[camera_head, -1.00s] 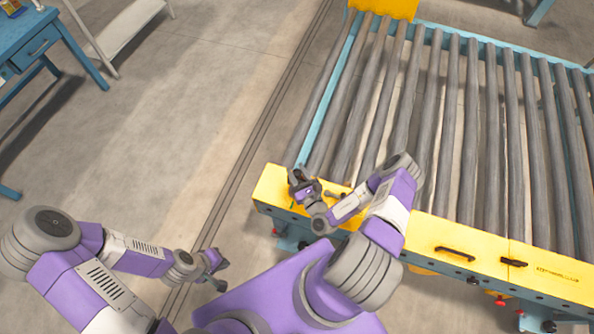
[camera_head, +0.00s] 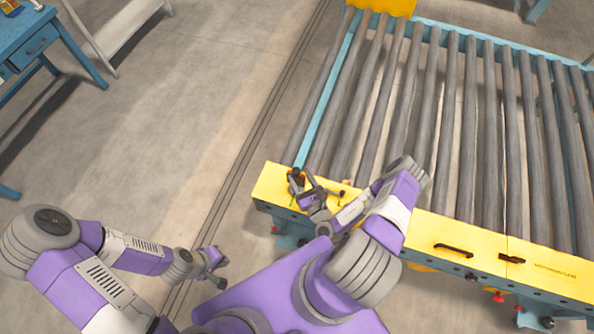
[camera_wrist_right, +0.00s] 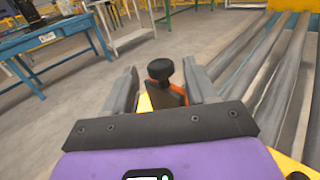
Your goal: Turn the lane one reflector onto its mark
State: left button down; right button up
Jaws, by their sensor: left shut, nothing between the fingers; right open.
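The reflector, which I take to be the small orange piece with a black knob (camera_wrist_right: 160,72), stands at the left end of the yellow conveyor beam (camera_head: 400,222). In the head view it shows small (camera_head: 297,173) just beyond my right gripper (camera_head: 303,187). In the right wrist view, the open fingers (camera_wrist_right: 163,92) stand on both sides of the reflector with gaps, so it is not gripped. Its lower part is hidden behind the gripper body. I cannot make out its mark. My left gripper (camera_head: 220,268) is shut and empty, over the floor left of the conveyor.
A small dark knob (camera_head: 341,193) sits on the beam right of the right gripper. Grey rollers (camera_head: 455,130) fill the conveyor behind the beam. A black handle (camera_head: 454,250) is on the beam further right. A blue desk (camera_head: 35,50) stands far left; the floor between is clear.

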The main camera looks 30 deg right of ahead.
jog(key=s, duration=0.4)
jog(key=shift+a, duration=0.2)
jog(key=shift+w, duration=0.1)
